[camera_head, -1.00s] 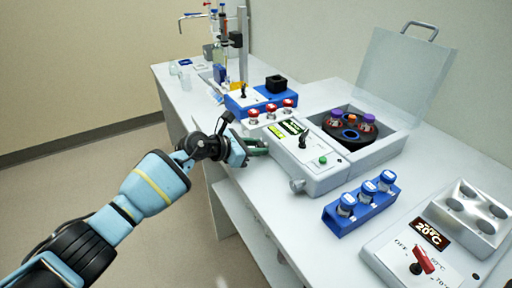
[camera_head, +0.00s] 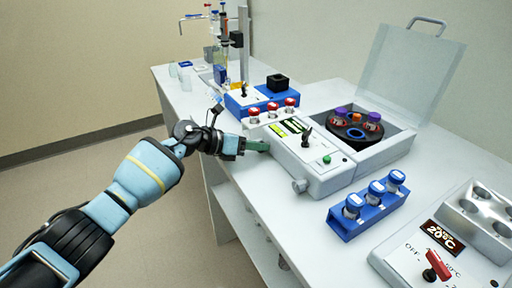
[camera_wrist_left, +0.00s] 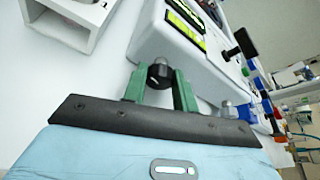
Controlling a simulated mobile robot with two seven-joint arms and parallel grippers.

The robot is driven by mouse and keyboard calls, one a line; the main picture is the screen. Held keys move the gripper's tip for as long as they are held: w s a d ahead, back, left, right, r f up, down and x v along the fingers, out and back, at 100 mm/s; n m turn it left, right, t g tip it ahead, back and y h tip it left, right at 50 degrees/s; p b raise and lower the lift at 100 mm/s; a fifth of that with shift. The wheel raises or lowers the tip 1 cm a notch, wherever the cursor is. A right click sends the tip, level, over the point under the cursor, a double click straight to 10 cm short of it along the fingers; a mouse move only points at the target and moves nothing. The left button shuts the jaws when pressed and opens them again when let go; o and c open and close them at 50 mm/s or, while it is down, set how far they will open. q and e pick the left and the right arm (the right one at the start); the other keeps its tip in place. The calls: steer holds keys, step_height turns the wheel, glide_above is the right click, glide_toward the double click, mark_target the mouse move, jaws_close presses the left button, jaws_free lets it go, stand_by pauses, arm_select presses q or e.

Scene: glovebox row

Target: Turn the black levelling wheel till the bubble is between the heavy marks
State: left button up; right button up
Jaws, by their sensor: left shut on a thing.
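The black levelling wheel (camera_wrist_left: 159,74) shows in the left wrist view, on the near side of a white centrifuge (camera_head: 318,178). My left gripper (camera_head: 262,146) has its green fingers on either side of the wheel and is shut on it; in the left wrist view the fingers (camera_wrist_left: 160,84) flank the wheel. The head view hides the wheel behind the fingers. Yellow-green windows (camera_wrist_left: 187,28) with dark marks lie on the centrifuge's top; I cannot make out the bubble. My right gripper is not in view.
The centrifuge's clear lid (camera_head: 408,78) stands open over a black rotor (camera_head: 350,140) with capped tubes. A blue rack (camera_head: 368,214) of blue-capped bottles stands in front, a heater block (camera_head: 425,262) at right. Red-capped bottles (camera_head: 272,110) stand just behind.

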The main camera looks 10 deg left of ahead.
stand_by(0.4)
arm_select(q)
steer(key=o, duration=1)
steer(key=shift+p+v, duration=0.3)
steer(key=shift+v, duration=3.6)
